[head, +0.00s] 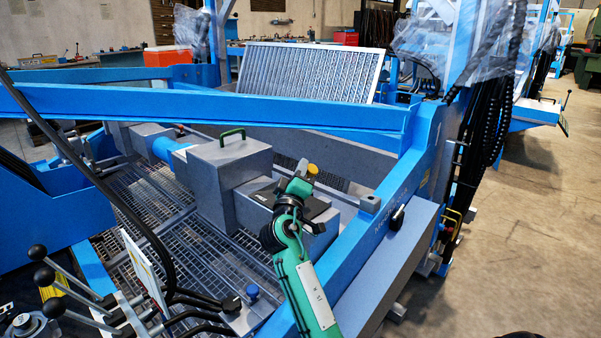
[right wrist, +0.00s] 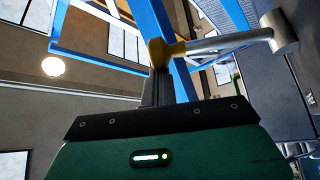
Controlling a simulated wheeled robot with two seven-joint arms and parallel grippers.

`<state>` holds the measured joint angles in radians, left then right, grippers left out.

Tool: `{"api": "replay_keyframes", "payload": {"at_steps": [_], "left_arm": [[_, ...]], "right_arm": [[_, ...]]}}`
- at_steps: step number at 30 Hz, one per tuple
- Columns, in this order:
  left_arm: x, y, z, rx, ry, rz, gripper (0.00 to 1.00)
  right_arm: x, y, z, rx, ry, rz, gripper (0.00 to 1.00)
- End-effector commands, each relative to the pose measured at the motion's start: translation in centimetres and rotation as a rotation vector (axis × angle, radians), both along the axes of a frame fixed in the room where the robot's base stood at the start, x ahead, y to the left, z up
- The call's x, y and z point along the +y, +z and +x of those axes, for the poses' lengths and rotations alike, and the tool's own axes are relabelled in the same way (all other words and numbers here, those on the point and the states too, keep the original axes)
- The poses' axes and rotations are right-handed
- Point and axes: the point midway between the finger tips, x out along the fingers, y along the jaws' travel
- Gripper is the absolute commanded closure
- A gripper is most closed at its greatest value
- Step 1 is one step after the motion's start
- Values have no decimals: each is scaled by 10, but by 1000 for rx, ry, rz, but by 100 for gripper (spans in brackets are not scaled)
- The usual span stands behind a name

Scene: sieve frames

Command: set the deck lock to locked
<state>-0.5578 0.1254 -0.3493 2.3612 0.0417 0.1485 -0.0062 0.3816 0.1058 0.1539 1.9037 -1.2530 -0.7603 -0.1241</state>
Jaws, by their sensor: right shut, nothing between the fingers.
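My right gripper (head: 300,182) is at the end of my green arm, above a dark plate on a grey box in the head view. In the right wrist view its dark fingers (right wrist: 165,92) are together with nothing between them. A lever with a yellow end (right wrist: 166,52) and a grey metal bar lies right at the fingertips; I cannot tell if they touch. The yellow end (head: 312,170) also shows beside the gripper in the head view. No lock label is readable, so I cannot tell whether this lever is the deck lock or how it is set. My left gripper is not in view.
A blue beam (head: 210,105) crosses above the machine. A grey box with a green handle (head: 232,134) stands left of the gripper. Black-knobbed levers (head: 42,265) and a white sign (head: 143,268) are at lower left. Open floor (head: 540,230) lies to the right.

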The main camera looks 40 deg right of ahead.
Motion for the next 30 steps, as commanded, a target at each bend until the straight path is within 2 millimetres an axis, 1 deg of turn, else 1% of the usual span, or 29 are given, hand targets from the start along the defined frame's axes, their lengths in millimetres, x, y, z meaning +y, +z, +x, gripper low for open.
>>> {"api": "replay_keyframes", "payload": {"at_steps": [6,16,19,23,30], "left_arm": [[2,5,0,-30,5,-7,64],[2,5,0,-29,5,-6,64],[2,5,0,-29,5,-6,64],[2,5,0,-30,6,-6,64],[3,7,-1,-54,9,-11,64]], "right_arm": [[-2,-2,-1,-2,-5,3,100],[-2,-2,-2,0,-7,4,100],[0,-4,-3,1,-6,5,100],[12,-11,-11,3,-5,7,100],[55,-30,-41,3,-1,5,100]]}}
